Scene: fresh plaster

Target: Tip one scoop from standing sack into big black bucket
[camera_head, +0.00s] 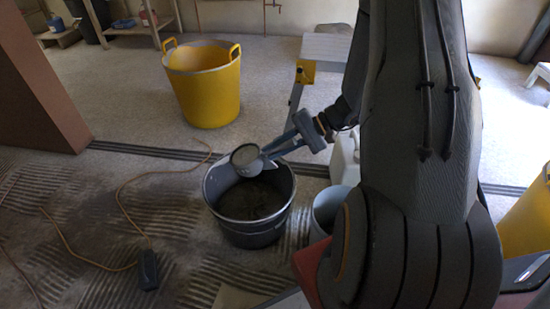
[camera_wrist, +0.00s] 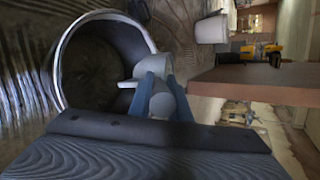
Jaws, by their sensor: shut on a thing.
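The big black bucket (camera_head: 250,236) stands on the floor in the middle of the head view, with dark grey material inside. In the wrist view its pale rim (camera_wrist: 62,62) shows at the upper left. My gripper (camera_head: 270,152) has blue fingers and is shut on a pale grey scoop (camera_head: 247,163). The scoop is over the bucket's far part, tilted, its round mouth facing the head camera. The wrist view shows the scoop (camera_wrist: 133,72) at the fingertips (camera_wrist: 155,82), overlapping the bucket's opening. I cannot tell if it holds anything. I cannot make out the standing sack.
A yellow tub (camera_head: 203,92) stands behind, a step stool (camera_head: 322,48) right of it. A grey-blue bucket (camera_head: 325,212) and a white container (camera_head: 343,162) are partly hidden by my arm. An orange cable (camera_head: 122,207) with a black block (camera_head: 148,270) lies left.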

